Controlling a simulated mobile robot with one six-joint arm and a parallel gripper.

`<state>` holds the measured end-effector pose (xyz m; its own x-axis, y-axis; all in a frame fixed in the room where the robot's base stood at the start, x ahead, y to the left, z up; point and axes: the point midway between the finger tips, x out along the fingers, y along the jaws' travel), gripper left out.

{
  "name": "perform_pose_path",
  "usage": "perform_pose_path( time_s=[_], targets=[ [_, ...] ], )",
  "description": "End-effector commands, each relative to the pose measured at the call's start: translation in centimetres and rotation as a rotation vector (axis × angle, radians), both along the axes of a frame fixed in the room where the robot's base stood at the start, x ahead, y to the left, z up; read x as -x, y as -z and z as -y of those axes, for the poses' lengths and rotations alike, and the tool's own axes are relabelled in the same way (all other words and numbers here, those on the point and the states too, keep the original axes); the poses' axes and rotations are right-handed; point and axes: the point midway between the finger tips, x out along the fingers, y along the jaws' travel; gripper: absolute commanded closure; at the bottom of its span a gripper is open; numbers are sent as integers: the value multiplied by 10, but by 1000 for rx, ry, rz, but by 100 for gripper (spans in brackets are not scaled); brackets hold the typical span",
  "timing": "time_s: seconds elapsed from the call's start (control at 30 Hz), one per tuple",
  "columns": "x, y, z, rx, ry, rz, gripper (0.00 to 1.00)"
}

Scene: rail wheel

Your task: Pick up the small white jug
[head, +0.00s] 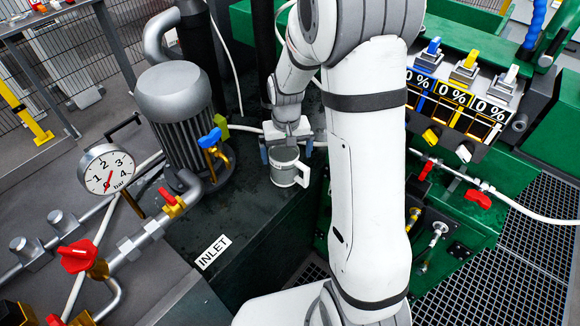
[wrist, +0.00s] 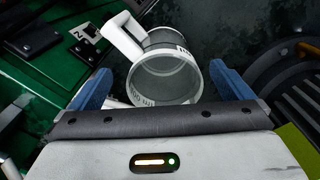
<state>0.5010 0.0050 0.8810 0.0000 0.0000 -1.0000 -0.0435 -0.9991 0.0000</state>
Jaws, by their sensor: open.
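The small white jug (head: 286,165) stands on the dark top of the green machine in the head view, with its handle toward the right. In the wrist view the jug (wrist: 163,75) shows its round open mouth, with the handle toward the upper left. My gripper (head: 288,150) is right at the jug in the head view. In the wrist view my gripper (wrist: 158,85) is open, with one blue finger on each side of the jug. Gaps show between the fingers and the jug's wall.
A grey motor (head: 175,100) and a blue-handled valve (head: 212,143) stand left of the jug. A pressure gauge (head: 106,171) is farther left. The dark top (head: 235,215) is clear near the INLET label (head: 213,252).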

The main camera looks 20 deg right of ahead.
Motion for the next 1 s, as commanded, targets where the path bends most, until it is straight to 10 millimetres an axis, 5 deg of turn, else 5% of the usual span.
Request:
perform_pose_path(
  time_s=[0.53, 0.83, 1.0],
  targets=[
    [-9, 65, -4, 0, -1, -3, 0],
    [-9, 69, -4, 0, -2, 1, 0],
    [-9, 69, -4, 0, -2, 1, 14]
  ],
)
